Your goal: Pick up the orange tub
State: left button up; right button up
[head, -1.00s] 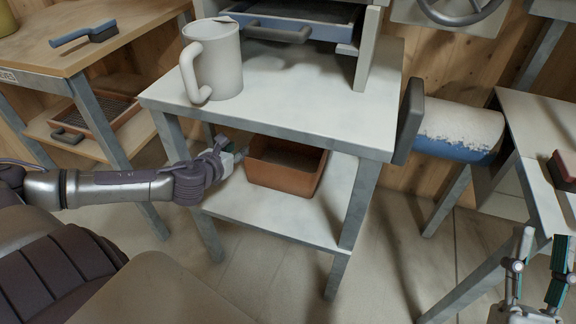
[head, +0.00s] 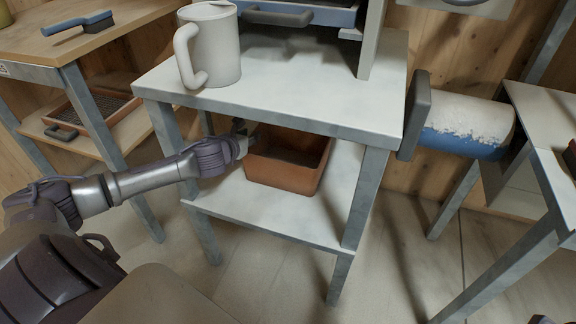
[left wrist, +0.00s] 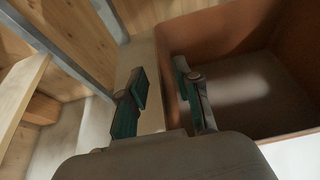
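The orange tub (head: 283,176), an open-topped box of brown-orange colour, sits on the lower shelf of the middle stand. In the left wrist view the tub (left wrist: 225,35) fills the right side. My left gripper (head: 243,132) is at the tub's left end, under the upper top. In the left wrist view the left gripper (left wrist: 160,85) is open, one finger outside the tub and the other over its inside, with the tub's wall between them. A gap shows beside the wall.
The stand's upper top (head: 290,90) overhangs the tub, and a white mug (head: 212,50) stands on it. A lower shelf (head: 265,215) has bare room in front of the tub. A blue-and-white cylinder (head: 470,130) is at right. A brush (head: 80,22) lies on the left bench.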

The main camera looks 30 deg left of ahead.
pick_arm(q)
jog(key=shift+w+f, duration=0.1)
jog(key=shift+w, duration=0.3)
jog(key=shift+a, duration=0.1)
grip_shut()
